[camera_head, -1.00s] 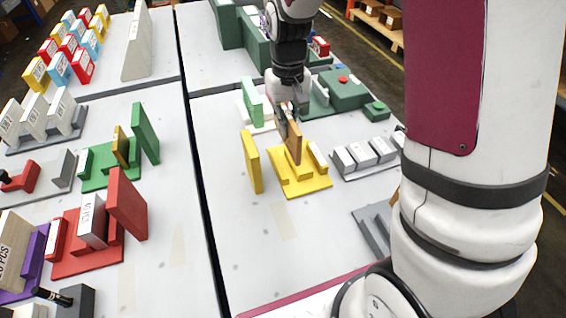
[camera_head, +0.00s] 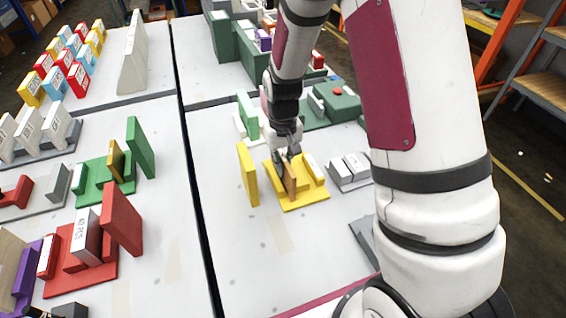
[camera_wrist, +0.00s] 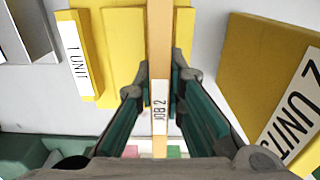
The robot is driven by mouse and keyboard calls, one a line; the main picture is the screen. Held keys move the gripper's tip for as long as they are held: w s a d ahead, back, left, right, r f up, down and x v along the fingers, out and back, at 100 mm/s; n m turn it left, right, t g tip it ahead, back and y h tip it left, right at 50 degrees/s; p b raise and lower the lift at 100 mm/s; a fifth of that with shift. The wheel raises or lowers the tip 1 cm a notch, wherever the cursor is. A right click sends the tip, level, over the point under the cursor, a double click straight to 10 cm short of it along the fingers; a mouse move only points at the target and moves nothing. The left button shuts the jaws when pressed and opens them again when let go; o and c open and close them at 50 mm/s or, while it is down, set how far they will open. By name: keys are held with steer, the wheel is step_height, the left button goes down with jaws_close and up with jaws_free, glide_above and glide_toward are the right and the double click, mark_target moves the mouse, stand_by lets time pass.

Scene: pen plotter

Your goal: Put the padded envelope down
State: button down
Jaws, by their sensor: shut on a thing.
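The padded envelope (camera_head: 288,178) is a thin tan upright slab. In the wrist view it shows edge-on as a tan strip (camera_wrist: 159,45) with a label reading "JOB 2". My gripper (camera_head: 287,155) is shut on it from above, with a finger on each side. The envelope stands over the yellow base (camera_head: 303,203), among its yellow blocks. I cannot tell whether its lower edge touches the base.
A yellow upright panel (camera_head: 247,174) stands left of the base; its "2 UNITS" label shows in the wrist view. A yellow block labelled "1 UNIT" (camera_wrist: 78,55) is beside the envelope. Green fixtures (camera_head: 333,104) stand behind. The table in front is clear.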

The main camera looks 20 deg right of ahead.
steer(key=shift+f, duration=0.1)
steer(key=c, duration=2.1)
jaws_free()
steer(key=shift+f, duration=0.1)
steer(key=o, duration=0.4)
